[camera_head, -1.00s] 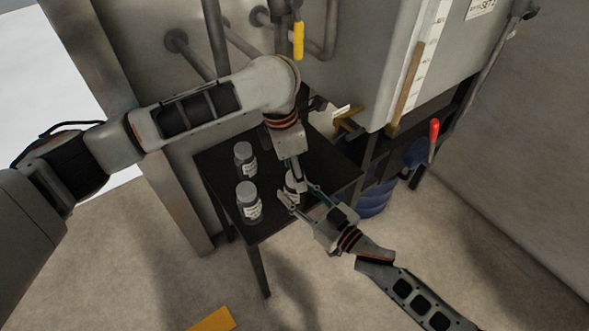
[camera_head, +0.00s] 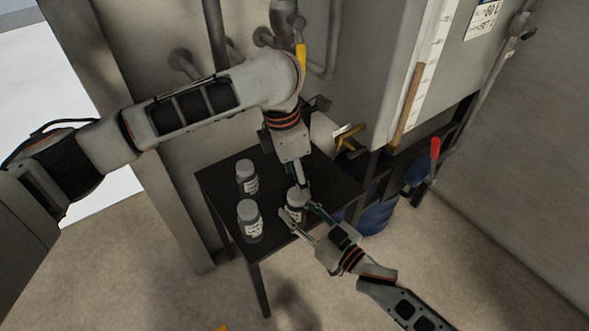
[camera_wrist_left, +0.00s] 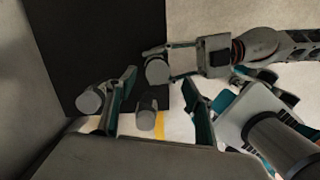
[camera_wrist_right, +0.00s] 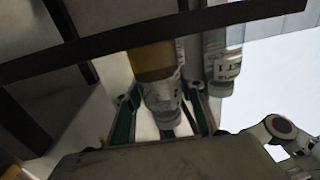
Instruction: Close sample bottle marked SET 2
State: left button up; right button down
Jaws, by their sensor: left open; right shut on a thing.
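Three grey-capped sample bottles stand on a small dark table (camera_head: 215,185). My right gripper (camera_head: 303,212) is shut around the bottle (camera_head: 294,213) nearest the table's front right; its amber contents show in the right wrist view (camera_wrist_right: 152,60), but I cannot read its label. The other two bottles, a rear one (camera_head: 247,178) and a front one (camera_head: 250,222), stand to the left. The right wrist view shows a bottle labelled SET 1 (camera_wrist_right: 228,68). My left gripper (camera_head: 302,178) points down just above the held bottle, open; its fingers also show in the left wrist view (camera_wrist_left: 163,88).
A large grey tank (camera_head: 390,60) with a sight gauge stands behind and right of the table. A brass tap (camera_head: 348,138), a red-handled lever (camera_head: 434,150) and a blue drum (camera_head: 376,218) are near it. Floor in front is clear.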

pick_arm(q)
jog(key=shift+s+d+r+n, duration=0.15)
jog(key=shift+s+n, duration=0.1)
jog(key=shift+n, duration=0.25)
jog(key=shift+s+d+f+n, duration=0.15)
jog(key=shift+s+n, duration=0.1)
jog(key=shift+n, duration=0.25)
jog(key=s+d+n+g, duration=0.2)
jog(key=s+n, duration=0.2)
jog(key=n, duration=0.5)
notch_tip(320, 180, up, 7)
jog(key=n+t, duration=0.2)
jog(key=n, duration=2.6)
send_over(296, 194)
jog(key=a, duration=0.1)
jog(key=shift+s+a+r+y, duration=0.15)
jog(key=shift+s+y, duration=0.15)
jog(key=shift+s, duration=0.15)
jog(key=f, duration=0.4)
jog(key=d+f, duration=0.1)
jog(key=f, duration=0.7)
jog(key=shift+w+d, duration=0.15)
jog(key=shift+w, duration=0.25)
